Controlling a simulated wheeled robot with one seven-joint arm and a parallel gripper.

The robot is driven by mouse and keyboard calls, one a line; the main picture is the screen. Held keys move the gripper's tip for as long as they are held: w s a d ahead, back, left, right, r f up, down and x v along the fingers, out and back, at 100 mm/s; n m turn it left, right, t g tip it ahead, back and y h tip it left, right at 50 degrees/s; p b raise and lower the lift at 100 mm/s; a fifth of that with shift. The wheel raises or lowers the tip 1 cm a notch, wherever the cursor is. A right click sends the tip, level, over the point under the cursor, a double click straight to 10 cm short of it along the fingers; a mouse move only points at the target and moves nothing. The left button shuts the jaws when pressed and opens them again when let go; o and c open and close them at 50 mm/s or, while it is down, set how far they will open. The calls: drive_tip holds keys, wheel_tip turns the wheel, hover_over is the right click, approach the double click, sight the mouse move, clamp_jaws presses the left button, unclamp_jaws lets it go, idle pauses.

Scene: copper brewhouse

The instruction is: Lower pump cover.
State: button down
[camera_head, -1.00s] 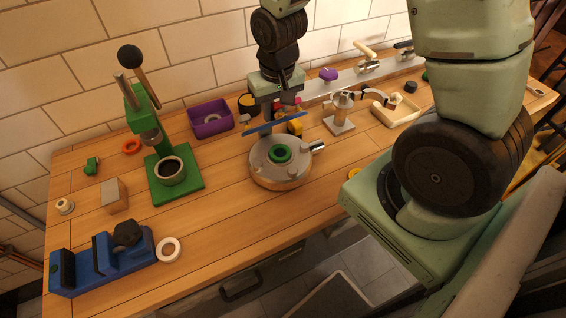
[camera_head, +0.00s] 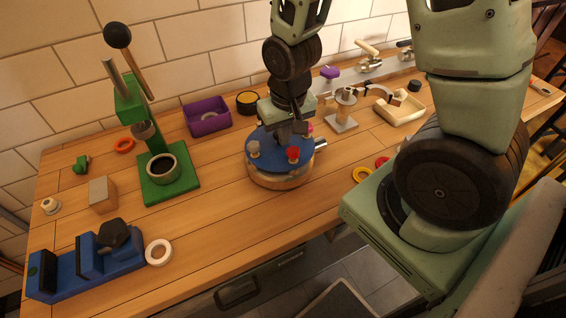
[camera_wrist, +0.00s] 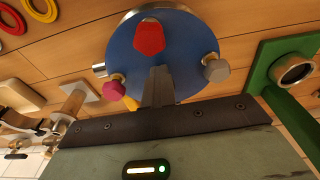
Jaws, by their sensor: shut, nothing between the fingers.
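The blue pump cover (camera_head: 270,148) lies flat over the round metal pump body (camera_head: 272,180). It also shows as a blue disc in the wrist view (camera_wrist: 180,45). A red knob (camera_head: 293,154), a grey knob (camera_head: 253,148) and a pink knob (camera_wrist: 114,89) sit around the cover's edge. My gripper (camera_wrist: 158,72) is shut and empty, with its fingertips over the cover; I cannot tell whether they touch it. The pump's green inner ring is hidden beneath the cover. The metal outlet (camera_head: 321,144) sticks out at the pump's right.
A green press (camera_head: 168,185) stands left of the pump, and a purple bin (camera_head: 208,119) behind it. A metal fitting on a plate (camera_head: 343,112) and a cream tray (camera_head: 400,113) are to the right. The wooden bench in front of the pump is clear.

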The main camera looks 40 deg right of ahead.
drive_tip(key=c, duration=1.9)
unclamp_jaws()
drive_tip(key=shift+w+f, duration=0.1)
drive_tip(key=shift+w, duration=0.05)
drive_tip(key=shift+c, duration=0.2)
drive_tip(key=o, duration=0.7)
drive_tip(key=shift+s+r+p, duration=0.15)
drive_tip(key=shift+r+p, duration=0.7)
drive_tip(key=shift+r, duration=0.15)
drive_tip(key=shift+s+r+p, duration=0.15)
drive_tip(key=shift+r+p, duration=0.65)
drive_tip(key=shift+r, duration=0.2)
drive_tip(key=shift+s+r, duration=0.15)
drive_tip(key=shift+r, duration=0.85)
wheel_tip(320, 180, up, 17)
drive_tip(key=s, duration=0.2)
drive_tip(key=shift+a, duration=0.25)
drive_tip(key=s+a+f+n+b, duration=0.1)
drive_tip(key=s+a+f+n, duration=0.4)
drive_tip(key=a, duration=0.3)
drive_tip(key=s+a+f+n+g+b, duration=0.1)
drive_tip(key=s+a+f+n+b, duration=0.1)
drive_tip(key=s+a+f+n, duration=0.3)
drive_tip(key=s+a+f, duration=0.1)
drive_tip(key=a, duration=0.2)
drive_tip(key=shift+s+a+y, duration=0.15)
drive_tip(key=shift+a+y, duration=0.1)
drive_tip(key=shift+y, duration=0.15)
